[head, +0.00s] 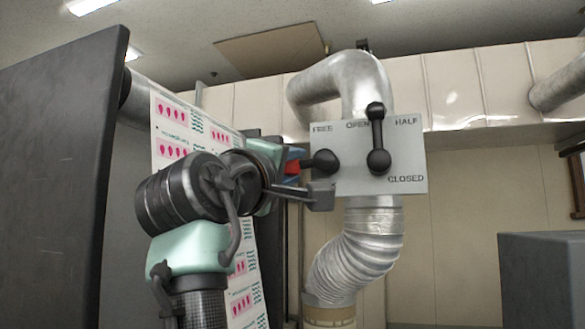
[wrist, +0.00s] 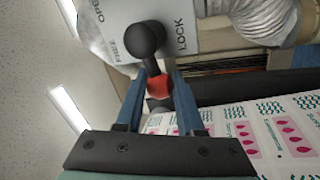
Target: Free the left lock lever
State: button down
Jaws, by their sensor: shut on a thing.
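The left lock lever (head: 322,162) has a round black knob at the left edge of a light grey panel (head: 345,182). In the wrist view the lever (wrist: 145,40) shows its knob, a dark stem and a red part (wrist: 158,86). The knob appears between the words FREE and LOCK; from this angle I cannot tell exactly which it points to. My gripper (head: 308,180) is at the panel's left edge. In the wrist view its blue fingers (wrist: 157,82) are shut on the lever, around the red part. The head view hides the LOCK word and most of the stem.
A second black lever (head: 377,140) stands upright on the panel, among OPEN, HALF and CLOSED. A silver duct (head: 350,255) runs behind and below. A printed web (head: 245,285) hangs behind my arm. A dark slab (head: 55,180) stands left, a grey box (head: 545,280) lower right.

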aim_at(314, 138)
jog(key=m, duration=0.2)
jog(key=r+m+h, duration=0.1)
jog(key=shift+a+r+m+g, duration=0.1)
jog(key=shift+r+m+g, duration=0.1)
jog(key=shift+m+g, duration=0.2)
jog(key=m, duration=0.1)
jog(key=r+m, duration=0.1)
jog(key=m, duration=0.1)
jog(key=m+g+h, duration=0.1)
jog(key=shift+s+d+r, duration=0.1)
jog(key=shift+d+r, duration=0.1)
jog(key=shift+r, duration=0.1)
jog(key=m, duration=0.2)
jog(key=r+m+g, duration=0.1)
jog(key=shift+s+d+h, duration=0.1)
jog(key=shift+d+h, duration=0.2)
jog(key=shift+h, duration=0.1)
jog(key=shift+s+d+r+m+g, duration=0.1)
jog(key=shift+d+r+m+g, duration=0.15)
jog(key=shift+m, duration=0.6)
jog(key=shift+s+d+r+m+g, duration=0.1)
jog(key=shift+d+r+m+g, duration=0.1)
jog(key=shift+m, duration=0.65)
jog(key=c, duration=0.5)
grip_release()
jog(key=shift+w+f, duration=0.1)
